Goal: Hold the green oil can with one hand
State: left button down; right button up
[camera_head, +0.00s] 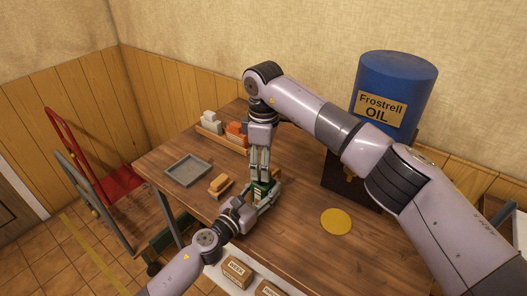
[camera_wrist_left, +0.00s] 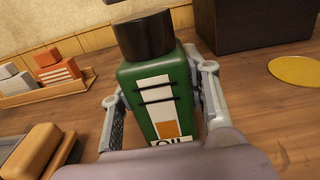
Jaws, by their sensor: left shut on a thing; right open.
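The green oil can (camera_head: 263,188) stands upright on the wooden table, with a white and orange label. In the left wrist view the can (camera_wrist_left: 160,98) fills the middle, its black top (camera_wrist_left: 144,36) showing. My left gripper (camera_head: 262,200) comes in low from the front and is shut on the can's sides; its fingers (camera_wrist_left: 160,105) flank the body in the left wrist view. My right gripper (camera_head: 260,172) points down from above at the can's top, with its fingers open. I cannot tell whether it touches the can. The arms partly hide the can in the head view.
A blue oil drum (camera_head: 393,85) stands on a dark stand (camera_head: 345,185) at the back right. A yellow disc (camera_head: 336,222) lies on the table. A grey tray (camera_head: 187,170), a brush-like block (camera_head: 219,184) and a rack of blocks (camera_head: 222,134) are left. Boxes (camera_head: 237,271) sit below the front edge.

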aim_at(270, 186)
jog(key=shift+f, duration=1.75)
jog(key=shift+c, duration=0.5)
